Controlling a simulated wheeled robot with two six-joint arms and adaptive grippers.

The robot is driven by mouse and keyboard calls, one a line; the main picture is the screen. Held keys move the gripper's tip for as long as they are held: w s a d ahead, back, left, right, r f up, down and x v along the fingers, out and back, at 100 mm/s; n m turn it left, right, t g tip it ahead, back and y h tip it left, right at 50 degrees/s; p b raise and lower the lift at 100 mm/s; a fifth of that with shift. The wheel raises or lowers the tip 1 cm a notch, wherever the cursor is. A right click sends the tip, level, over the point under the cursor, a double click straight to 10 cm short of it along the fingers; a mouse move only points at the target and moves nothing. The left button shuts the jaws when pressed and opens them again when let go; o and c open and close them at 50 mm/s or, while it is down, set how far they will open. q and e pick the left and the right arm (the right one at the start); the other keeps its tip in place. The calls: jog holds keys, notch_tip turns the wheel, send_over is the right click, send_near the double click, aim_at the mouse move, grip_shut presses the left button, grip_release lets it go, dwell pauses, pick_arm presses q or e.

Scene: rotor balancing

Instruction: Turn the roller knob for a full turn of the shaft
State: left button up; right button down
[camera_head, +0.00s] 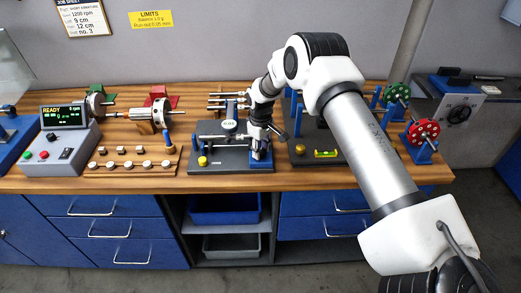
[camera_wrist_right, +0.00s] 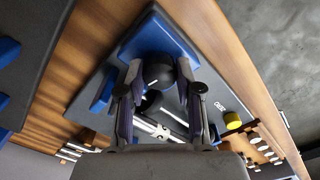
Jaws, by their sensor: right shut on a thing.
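The black roller knob (camera_wrist_right: 157,73) sits at the blue bearing post (camera_wrist_right: 150,40) in the right wrist view. My right gripper (camera_wrist_right: 160,78) is shut on it, one finger on each side. A bright metal shaft (camera_wrist_right: 160,130) shows between the fingers. In the head view my right gripper (camera_head: 262,135) reaches down at the right end of the dark fixture plate (camera_head: 225,168), by the blue post (camera_head: 261,156). My gripper hides the knob there. A round dial gauge (camera_head: 229,124) stands over the middle of the fixture. My left gripper is not in view.
A yellow knob (camera_head: 202,161) is on the plate's front left. Right of it, a second dark plate carries a spirit level (camera_head: 326,153). A wooden weight rack (camera_head: 130,163) and a READY display box (camera_head: 62,135) stand left. Red (camera_head: 423,132) and green discs (camera_head: 397,93) stand right.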

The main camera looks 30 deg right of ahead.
aim_at(261, 151)
jog(key=m, duration=0.3)
jog(key=shift+s+m, duration=0.1)
jog(key=shift+m, duration=1.8)
jog(key=shift+f, duration=0.1)
jog(key=c, duration=0.8)
grip_release()
jog(key=shift+o, duration=0.2)
notch_tip(261, 151, up, 12)
